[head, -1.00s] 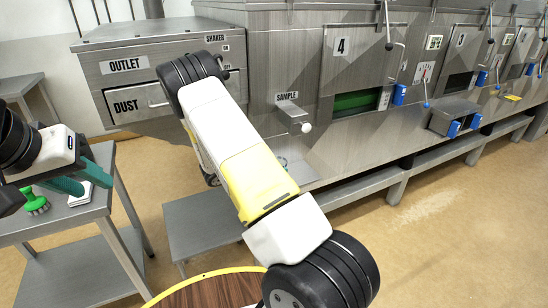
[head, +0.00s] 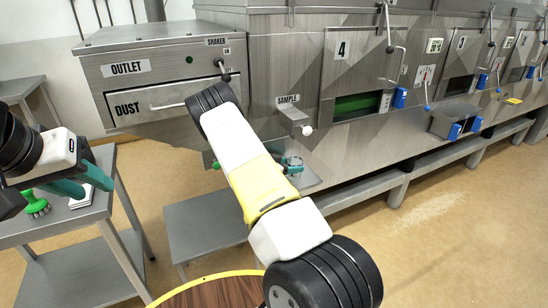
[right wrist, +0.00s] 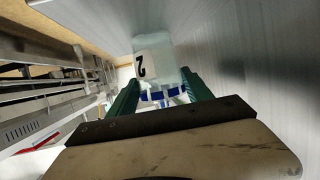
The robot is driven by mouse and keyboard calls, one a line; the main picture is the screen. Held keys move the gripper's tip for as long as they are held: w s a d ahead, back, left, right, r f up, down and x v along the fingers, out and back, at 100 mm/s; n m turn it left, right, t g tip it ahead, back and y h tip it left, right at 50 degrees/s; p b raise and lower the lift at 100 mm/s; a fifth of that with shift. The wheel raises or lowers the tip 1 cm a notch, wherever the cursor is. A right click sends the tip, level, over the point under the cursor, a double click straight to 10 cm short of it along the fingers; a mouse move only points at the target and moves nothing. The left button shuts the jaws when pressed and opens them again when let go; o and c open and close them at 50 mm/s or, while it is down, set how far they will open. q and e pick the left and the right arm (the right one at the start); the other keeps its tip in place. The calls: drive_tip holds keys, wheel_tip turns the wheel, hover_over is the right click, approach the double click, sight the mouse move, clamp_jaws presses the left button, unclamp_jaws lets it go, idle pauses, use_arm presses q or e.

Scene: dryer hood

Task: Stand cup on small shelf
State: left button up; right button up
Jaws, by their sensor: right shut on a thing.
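The cup (right wrist: 165,55) is pale and translucent, with a label "2" and a blue band. In the right wrist view my right gripper (right wrist: 160,83) is shut on it, with a green finger on each side. In the head view a bit of the cup (head: 292,163) shows beside my right forearm, which hides most of that gripper. The small shelf (head: 309,179) is a grey plate on the machine front below the SAMPLE spout. The cup appears over or near it; contact cannot be told. My left gripper (head: 84,184) is open above the side table at left.
The side table (head: 70,222) holds a green brush (head: 35,205) and a white item (head: 82,197). The SAMPLE spout (head: 296,116) juts out above the small shelf. A low grey bench (head: 200,225) stands below. A round wooden top (head: 225,292) is nearest me.

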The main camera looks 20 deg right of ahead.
drive_tip(key=shift+f, duration=0.1)
drive_tip(key=o, duration=1.5)
drive_tip(key=shift+a+r, duration=0.2)
drive_tip(key=shift+a, duration=0.05)
drive_tip(key=v, duration=1.1)
drive_tip(key=shift+s+a+r, duration=0.1)
drive_tip(key=shift+s+a, duration=0.05)
drive_tip(key=shift+a, duration=0.15)
